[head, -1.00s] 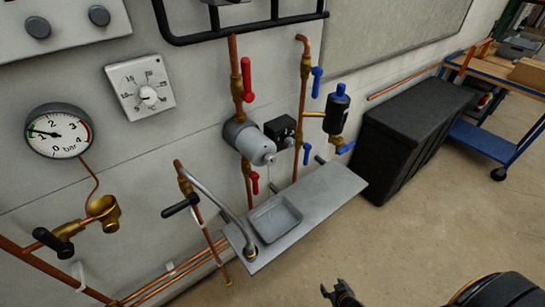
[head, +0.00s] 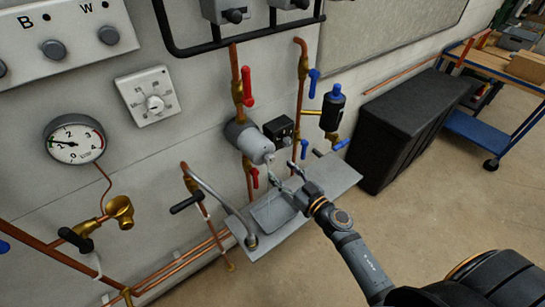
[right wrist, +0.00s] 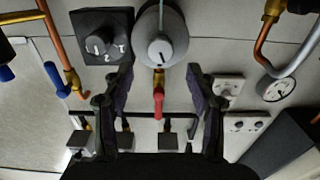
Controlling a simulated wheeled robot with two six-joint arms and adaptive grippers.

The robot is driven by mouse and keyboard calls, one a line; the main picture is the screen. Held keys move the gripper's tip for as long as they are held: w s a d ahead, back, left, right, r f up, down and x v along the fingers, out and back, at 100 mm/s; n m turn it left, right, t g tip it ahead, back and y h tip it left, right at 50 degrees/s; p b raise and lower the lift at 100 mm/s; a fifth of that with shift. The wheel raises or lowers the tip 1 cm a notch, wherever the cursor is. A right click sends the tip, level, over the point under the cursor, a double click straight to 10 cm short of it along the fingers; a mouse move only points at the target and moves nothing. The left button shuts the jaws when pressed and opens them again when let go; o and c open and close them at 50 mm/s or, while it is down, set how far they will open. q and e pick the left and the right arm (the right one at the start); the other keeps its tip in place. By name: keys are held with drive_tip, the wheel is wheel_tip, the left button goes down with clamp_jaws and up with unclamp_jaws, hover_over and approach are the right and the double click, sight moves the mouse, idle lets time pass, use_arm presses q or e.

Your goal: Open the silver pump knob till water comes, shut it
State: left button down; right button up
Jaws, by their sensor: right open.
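The silver pump (head: 247,138) sits on a vertical copper pipe on the wall, with its round knob (head: 268,157) facing out. In the right wrist view, which looks upside down, the knob (right wrist: 160,52) is near the top centre. A thin pale line runs between the knob and the grey tray (head: 268,218) below; I cannot tell if it is water. My right gripper (head: 282,172) is open and empty, in front of the pump. In the wrist view its fingers (right wrist: 160,72) stand either side of the knob's line, apparently not touching it. My left gripper is not in view.
A black dial box (head: 279,130) is close right of the pump. Red valve handles (head: 248,86) are above and below it. A metal shelf (head: 335,180) carries the tray and a curved spout (head: 215,200). A black chest (head: 408,140) stands at right; the floor is open.

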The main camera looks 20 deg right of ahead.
sight(271, 160)
drive_tip(key=x, duration=0.6)
drive_tip(key=shift+f, duration=0.1)
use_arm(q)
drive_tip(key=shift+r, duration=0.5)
use_arm(e)
drive_tip(key=shift+c, duration=0.2)
drive_tip(key=c, duration=1.1)
